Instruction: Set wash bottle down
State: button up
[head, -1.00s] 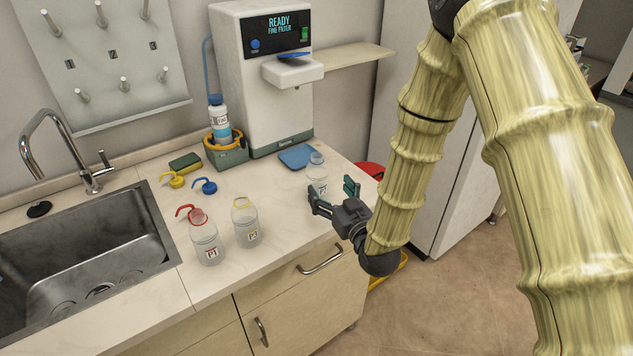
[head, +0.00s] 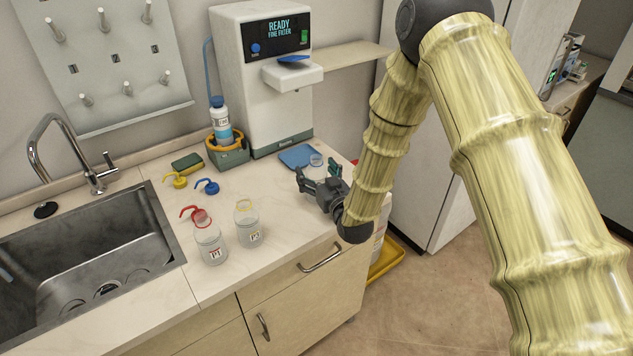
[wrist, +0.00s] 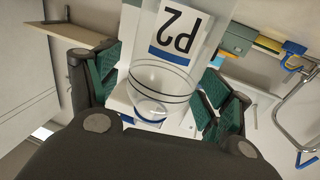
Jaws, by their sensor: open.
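A clear bottle labelled P2, with a blue-edged label, shows large in the wrist view (wrist: 165,78), between my green-padded fingers. In the head view only its rim (head: 316,159) shows; my gripper (head: 317,173) hides the rest. My gripper is open around or right beside the bottle; I cannot tell whether a pad touches it. A clear bottle P1 with a red collar (head: 210,243) and one with a yellow collar (head: 248,224) stand upright on the counter (head: 290,228). Loose red (head: 195,213), yellow (head: 177,181) and blue (head: 207,187) spout caps lie behind them.
The sink (head: 90,265) is at left. A white dispenser (head: 262,85) reading READY stands at the back, beside a blue-capped bottle (head: 221,125) in a holder. A blue pad (head: 297,154) lies behind my gripper. A yellow tray (head: 388,262) is on the floor.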

jog(key=shift+c, duration=0.3)
jog(key=c, duration=1.2)
jog(key=shift+w+r, duration=0.1)
